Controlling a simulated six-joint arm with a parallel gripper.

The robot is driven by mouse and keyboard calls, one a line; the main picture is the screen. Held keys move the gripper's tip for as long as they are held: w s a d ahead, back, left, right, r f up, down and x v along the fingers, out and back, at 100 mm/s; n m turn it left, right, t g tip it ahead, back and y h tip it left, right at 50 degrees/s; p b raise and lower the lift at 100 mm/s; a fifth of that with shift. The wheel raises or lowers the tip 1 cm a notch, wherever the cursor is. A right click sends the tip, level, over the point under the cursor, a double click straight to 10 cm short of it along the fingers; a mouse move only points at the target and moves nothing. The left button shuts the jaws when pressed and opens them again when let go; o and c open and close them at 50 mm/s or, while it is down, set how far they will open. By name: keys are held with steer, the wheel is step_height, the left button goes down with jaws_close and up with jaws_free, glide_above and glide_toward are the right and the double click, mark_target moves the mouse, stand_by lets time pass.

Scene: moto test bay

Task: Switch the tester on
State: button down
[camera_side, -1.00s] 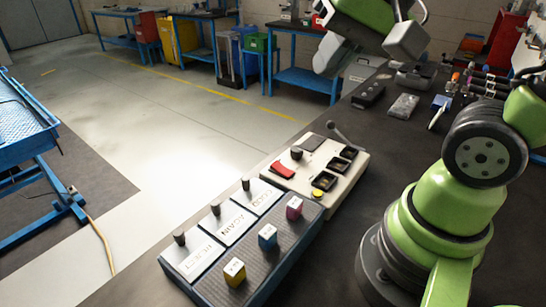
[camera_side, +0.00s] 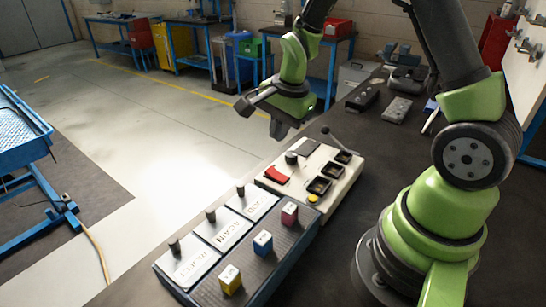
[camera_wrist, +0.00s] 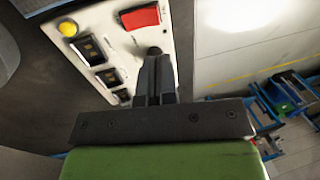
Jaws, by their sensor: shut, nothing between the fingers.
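The tester (camera_side: 332,190) is a cream box on the dark bench. It has a red rocker switch (camera_side: 277,174), a black knob (camera_side: 291,158), a yellow button (camera_side: 313,198) and several black-framed sockets. My gripper (camera_side: 279,129) is shut and empty, pointing down above the tester's far end, apart from the switch in the side view. In the wrist view, the shut fingers (camera_wrist: 157,62) overlap the black knob, and the red switch (camera_wrist: 139,16) lies beyond them. Whether the fingertips touch anything is unclear.
A dark tray (camera_side: 268,277) adjoins the tester, holding a yellow cube (camera_side: 230,279), a blue cube (camera_side: 263,242) and a pink cube (camera_side: 289,213) beside labelled plates with black knobs. A thin lever (camera_side: 335,137) stands at the tester's back edge. Small devices (camera_side: 397,109) lie farther back.

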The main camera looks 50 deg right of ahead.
mark_target(273, 167)
steer(key=x, duration=0.8)
